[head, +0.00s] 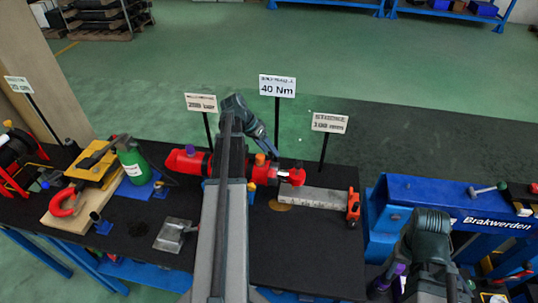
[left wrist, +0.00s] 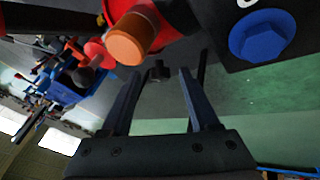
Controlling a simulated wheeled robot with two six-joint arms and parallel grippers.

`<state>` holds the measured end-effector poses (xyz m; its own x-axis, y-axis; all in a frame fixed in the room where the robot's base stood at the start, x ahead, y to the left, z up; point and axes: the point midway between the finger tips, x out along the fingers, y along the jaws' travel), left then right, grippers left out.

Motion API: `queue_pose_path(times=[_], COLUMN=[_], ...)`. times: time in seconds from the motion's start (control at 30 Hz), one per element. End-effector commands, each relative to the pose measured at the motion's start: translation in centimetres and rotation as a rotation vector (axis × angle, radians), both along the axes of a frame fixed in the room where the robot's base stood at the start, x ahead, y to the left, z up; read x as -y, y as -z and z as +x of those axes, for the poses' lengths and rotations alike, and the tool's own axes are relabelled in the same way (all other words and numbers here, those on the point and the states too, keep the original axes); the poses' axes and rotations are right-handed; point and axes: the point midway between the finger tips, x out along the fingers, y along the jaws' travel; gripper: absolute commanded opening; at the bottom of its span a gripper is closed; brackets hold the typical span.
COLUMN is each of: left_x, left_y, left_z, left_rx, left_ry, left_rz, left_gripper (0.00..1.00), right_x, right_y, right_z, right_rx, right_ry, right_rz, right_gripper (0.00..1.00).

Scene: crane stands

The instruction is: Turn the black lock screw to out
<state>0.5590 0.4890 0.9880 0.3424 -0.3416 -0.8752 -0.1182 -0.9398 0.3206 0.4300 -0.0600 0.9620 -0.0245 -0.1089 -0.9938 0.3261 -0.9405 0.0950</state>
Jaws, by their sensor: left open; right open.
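A red device (head: 264,172) stands by the 40 Nm sign (head: 277,86) in the head view, with an orange cap (head: 260,158) on top. In the left wrist view the orange cap (left wrist: 132,38) is close, in front of the red body (left wrist: 178,14). A small black knob (left wrist: 158,72), possibly the lock screw, shows between the fingertips, apart from both. My left gripper (head: 271,148) is open and over the red device; its two fingers (left wrist: 157,78) are parted and hold nothing. My right gripper (head: 428,240) is at the lower right, its fingertips unclear.
A grey block (head: 313,197) lies to the right, near a blue stand (head: 395,195). A blue hex bolt head (left wrist: 258,36) is close to the right in the left wrist view. A green bottle (head: 130,162) and yellow tool (head: 92,170) stand left. Dark mat (head: 320,255) is bare in front.

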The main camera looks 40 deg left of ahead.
Motion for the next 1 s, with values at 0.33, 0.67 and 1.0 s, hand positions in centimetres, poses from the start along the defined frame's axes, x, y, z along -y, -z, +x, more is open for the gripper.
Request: queue_pose_path(times=[0.33,0.67,1.0], left_x=[0.17,0.17,0.19], left_y=[0.41,0.41,0.4], left_z=[0.18,0.18,0.16], left_rx=[0.0,0.0,-0.001], left_ry=[0.0,0.0,-0.003], left_rz=[0.0,0.0,0.002], left_gripper=[0.61,0.17,0.0], right_x=[0.0,0.0,0.01], right_y=[0.41,0.41,0.38], right_z=[0.0,0.0,0.0], right_rx=[0.0,0.0,0.0], right_ry=[0.0,0.0,0.0], right_rz=[0.0,0.0,0.0], right_gripper=[0.5,0.5,0.5])
